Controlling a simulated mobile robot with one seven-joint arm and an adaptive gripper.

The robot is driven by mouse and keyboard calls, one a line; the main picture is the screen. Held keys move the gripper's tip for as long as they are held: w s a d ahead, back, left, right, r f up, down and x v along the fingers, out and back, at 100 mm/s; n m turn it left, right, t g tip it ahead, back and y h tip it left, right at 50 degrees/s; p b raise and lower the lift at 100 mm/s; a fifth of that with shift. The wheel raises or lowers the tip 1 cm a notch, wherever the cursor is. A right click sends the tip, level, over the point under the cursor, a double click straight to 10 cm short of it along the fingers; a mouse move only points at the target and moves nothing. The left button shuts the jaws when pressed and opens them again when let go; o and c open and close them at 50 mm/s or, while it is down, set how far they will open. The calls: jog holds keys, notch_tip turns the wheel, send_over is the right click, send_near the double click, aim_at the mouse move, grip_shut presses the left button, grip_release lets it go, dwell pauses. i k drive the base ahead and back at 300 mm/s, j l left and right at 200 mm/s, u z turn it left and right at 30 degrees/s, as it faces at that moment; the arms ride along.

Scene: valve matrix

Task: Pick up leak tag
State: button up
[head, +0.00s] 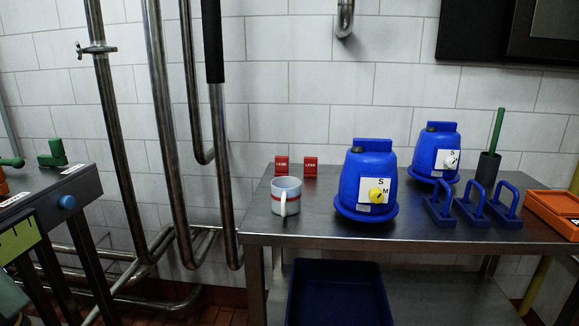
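Two small red tags (281,165) and (310,167) stand side by side at the back left of the steel table (262,225), near the tiled wall. Each has pale lettering that looks like "LEAK", though it is too small to read surely. Both stand apart from the mug in front of them. My gripper is not in this view.
A white mug (287,194) with a red band stands in front of the tags. Blue canisters (361,170) and (436,147), blue handled blocks (470,207), a green-handled brush (490,160) and an orange tray (548,206) fill the right. Vertical pipes (165,110) stand left.

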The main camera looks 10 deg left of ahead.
aim_at(281, 162)
jog(key=i+l, duration=0.3)
jog(key=l, duration=0.15)
jog(key=i+l, duration=0.3)
jog(key=l, duration=0.15)
